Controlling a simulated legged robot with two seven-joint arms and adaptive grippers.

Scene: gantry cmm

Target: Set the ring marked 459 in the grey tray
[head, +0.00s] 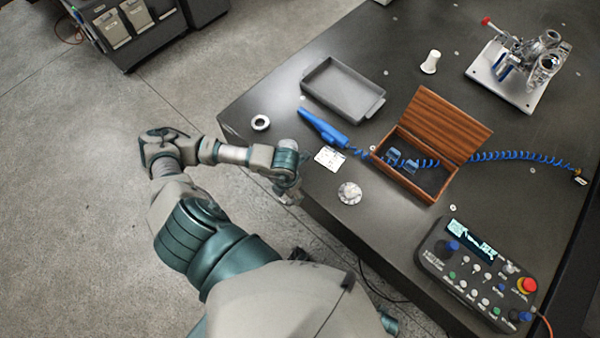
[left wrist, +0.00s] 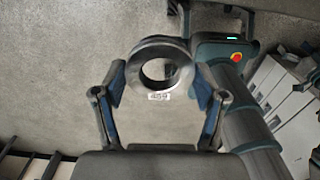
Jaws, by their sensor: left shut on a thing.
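The ring marked 459 (left wrist: 161,66) is a dark metal ring with a white label, held between the two fingers of my left gripper (left wrist: 160,88) in the left wrist view. My left gripper (head: 290,193) is at the table's near left edge in the head view, where I cannot make the held ring out clearly. The grey tray (head: 343,88) lies on the dark table, beyond and to the right of that gripper. The tray looks empty. My right gripper is in neither view.
Another metal ring (head: 261,122) lies near the table's left corner. A blue tool (head: 324,129) with a coiled cord, a white card (head: 329,159), a round silvery piece (head: 349,193) and an open wooden box (head: 426,143) lie nearby. A control box (head: 476,273) sits at lower right.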

